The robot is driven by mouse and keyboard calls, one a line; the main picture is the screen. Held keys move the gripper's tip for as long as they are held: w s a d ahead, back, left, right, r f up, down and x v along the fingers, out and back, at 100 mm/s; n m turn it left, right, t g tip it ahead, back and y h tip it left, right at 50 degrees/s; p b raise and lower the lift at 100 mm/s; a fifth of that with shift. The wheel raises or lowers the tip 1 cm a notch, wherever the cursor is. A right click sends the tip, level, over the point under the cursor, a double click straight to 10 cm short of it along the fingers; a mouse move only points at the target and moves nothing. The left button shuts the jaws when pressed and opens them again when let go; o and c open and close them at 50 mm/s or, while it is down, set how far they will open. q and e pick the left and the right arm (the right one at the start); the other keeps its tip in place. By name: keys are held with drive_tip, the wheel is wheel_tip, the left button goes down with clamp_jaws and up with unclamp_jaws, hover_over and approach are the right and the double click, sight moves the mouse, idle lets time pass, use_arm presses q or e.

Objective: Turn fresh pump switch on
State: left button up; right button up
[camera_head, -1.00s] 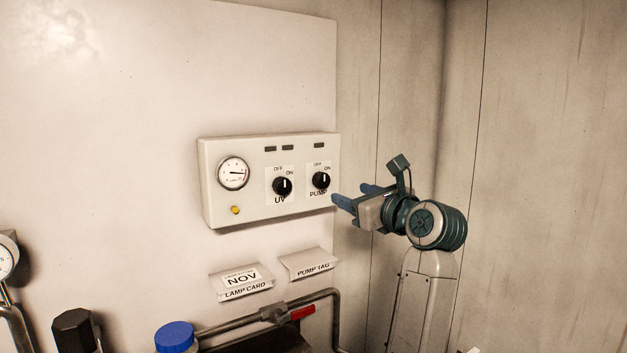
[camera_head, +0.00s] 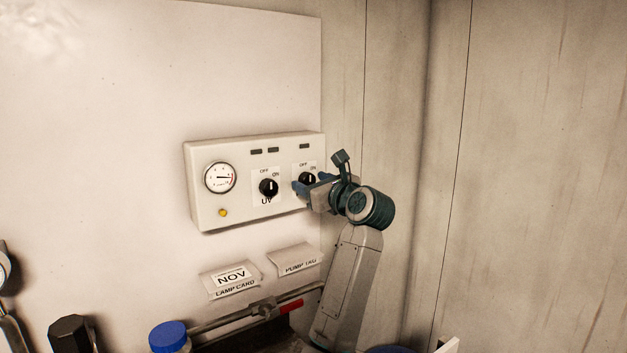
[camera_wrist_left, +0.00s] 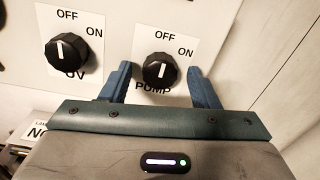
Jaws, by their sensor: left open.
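The pump switch is a black knob (camera_head: 307,178) marked PUMP on the right of the cream control box (camera_head: 209,213). In the left wrist view the pump knob (camera_wrist_left: 160,71) has its white pointer upward, toward OFF; ON is to the upper right. My left gripper (camera_head: 301,187) is open at the box's right end, its blue fingers partly covering the PUMP label. In the left wrist view the gripper (camera_wrist_left: 160,69) has one finger on each side of the knob, with gaps visible; I cannot tell its depth. My right gripper is out of view.
The UV knob (camera_head: 268,187) sits left of the pump knob, pointing toward OFF. Below are the lamp card (camera_head: 232,279), pump tag (camera_head: 297,259), a red-handled pipe valve (camera_head: 291,306) and a blue cap (camera_head: 168,335).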

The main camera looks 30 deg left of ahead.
use_arm(q)
drive_tip(key=shift+f, duration=0.1)
drive_tip(key=c, duration=1)
